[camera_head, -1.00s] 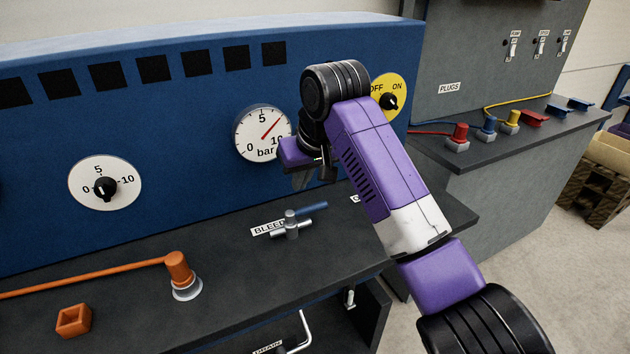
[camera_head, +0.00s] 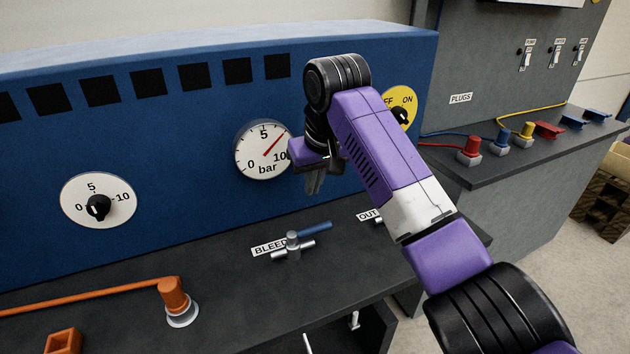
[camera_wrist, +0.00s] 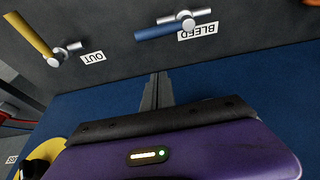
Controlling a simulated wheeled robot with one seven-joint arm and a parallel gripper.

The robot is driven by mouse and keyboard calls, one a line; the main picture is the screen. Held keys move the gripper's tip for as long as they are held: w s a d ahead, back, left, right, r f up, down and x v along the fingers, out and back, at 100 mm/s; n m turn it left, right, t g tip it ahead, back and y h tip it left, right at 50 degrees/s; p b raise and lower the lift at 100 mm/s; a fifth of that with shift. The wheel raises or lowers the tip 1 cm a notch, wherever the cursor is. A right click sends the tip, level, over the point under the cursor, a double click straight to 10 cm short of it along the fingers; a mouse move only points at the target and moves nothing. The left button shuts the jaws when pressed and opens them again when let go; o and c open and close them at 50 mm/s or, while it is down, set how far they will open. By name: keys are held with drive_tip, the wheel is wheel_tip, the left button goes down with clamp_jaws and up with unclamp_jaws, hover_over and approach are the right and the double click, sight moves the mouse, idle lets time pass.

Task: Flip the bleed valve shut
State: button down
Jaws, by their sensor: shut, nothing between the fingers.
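The bleed valve (camera_head: 292,244) stands on the dark bench beside its BLEED label. It has a silver body and cross pipe, with a blue lever pointing right and slightly back, roughly in line with the pipe. In the wrist view the bleed valve (camera_wrist: 184,20) is at the top, its blue lever pointing left. My gripper (camera_head: 312,190) hangs above and behind the valve, near the blue panel, pointing down and touching nothing. In the wrist view my gripper (camera_wrist: 157,90) has its fingers together and empty.
The OUT valve (camera_wrist: 60,53) with a yellow lever is nearby; my arm hides most of it in the head view. The gauge (camera_head: 263,149) reads several bar. An orange fitting (camera_head: 174,295) and hose lie to the left. The bench around the bleed valve is clear.

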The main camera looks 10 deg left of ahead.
sight(311, 231)
drive_tip(key=x, duration=0.6)
drive_tip(key=shift+a+f+p, duration=0.1)
drive_tip(key=shift+f+p, duration=0.05)
drive_tip(key=shift+p, duration=0.2)
drive_tip(key=shift+s+f, duration=0.1)
drive_tip(key=shift+s+d+f+p, duration=0.15)
drive_tip(key=shift+s+d+p, duration=0.2)
drive_tip(key=shift+s+d, duration=0.3)
drive_tip(key=shift+s+d+f+p, duration=0.25)
drive_tip(key=shift+s+d, duration=0.2)
drive_tip(key=shift+s, duration=0.4)
